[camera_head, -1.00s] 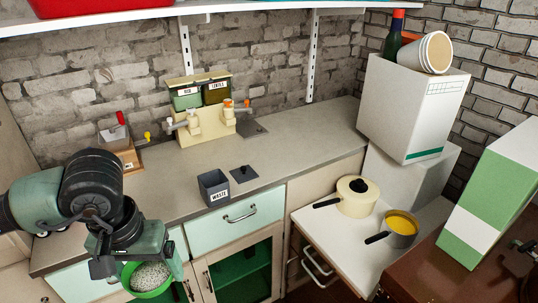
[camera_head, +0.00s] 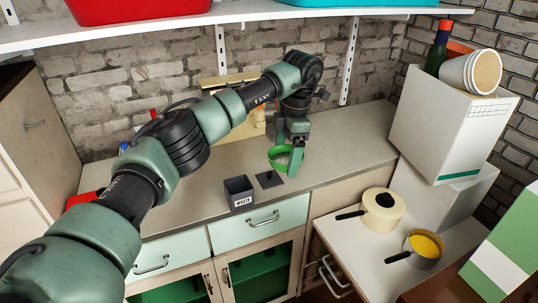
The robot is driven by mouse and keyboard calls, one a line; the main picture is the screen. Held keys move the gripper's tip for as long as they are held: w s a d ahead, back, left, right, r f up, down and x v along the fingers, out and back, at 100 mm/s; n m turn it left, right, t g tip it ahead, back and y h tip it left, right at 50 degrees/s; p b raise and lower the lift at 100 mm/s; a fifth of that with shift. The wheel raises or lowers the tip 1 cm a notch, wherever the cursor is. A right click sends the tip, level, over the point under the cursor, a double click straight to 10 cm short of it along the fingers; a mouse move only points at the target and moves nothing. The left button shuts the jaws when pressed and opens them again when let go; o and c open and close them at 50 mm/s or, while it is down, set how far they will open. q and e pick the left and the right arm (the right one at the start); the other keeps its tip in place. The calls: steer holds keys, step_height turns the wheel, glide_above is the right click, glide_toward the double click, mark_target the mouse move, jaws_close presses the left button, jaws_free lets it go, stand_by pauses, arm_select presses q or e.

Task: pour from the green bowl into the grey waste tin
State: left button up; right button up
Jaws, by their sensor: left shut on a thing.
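The green bowl (camera_head: 281,157) with pale grainy contents hangs above the counter, tilted somewhat. My left gripper (camera_head: 294,140) is shut on it at its far right side. The grey waste tin (camera_head: 239,193), labelled WASTE, stands open on the counter near the front edge, left of the bowl. Its dark lid (camera_head: 269,179) lies on the counter just right of it, below and close to the bowl in the picture. The bowl is apart from the tin. My right gripper is out of view.
My left arm crosses the counter (camera_head: 340,150) and hides part of the tan dispenser stand (camera_head: 252,126). A cream lidded pot (camera_head: 381,210) and a pan with yellow contents (camera_head: 424,247) stand on the lower white surface at right. White boxes (camera_head: 450,125) stand behind.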

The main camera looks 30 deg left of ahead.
mark_target(282, 150)
arm_select(q)
steer(key=w+n, duration=0.1)
steer(key=n, duration=0.1)
steer(key=a+n, duration=0.1)
steer(key=n, duration=0.1)
steer(key=w+a+n+p, duration=0.1)
steer(key=n, duration=0.2)
steer(key=shift+w+a+f+h, duration=0.2)
steer(key=shift+w+f+h, duration=0.15)
steer(key=shift+h, duration=0.05)
steer(key=s+a+f+n+h+p, duration=0.1)
steer(key=a+f+n+p, duration=0.3)
steer(key=n, duration=0.9)
steer(key=shift+a+f+t+h+p, duration=0.3)
steer(key=shift+f+t+h+p, duration=0.15)
steer(key=shift+p, duration=0.35)
steer(key=shift+r, duration=0.1)
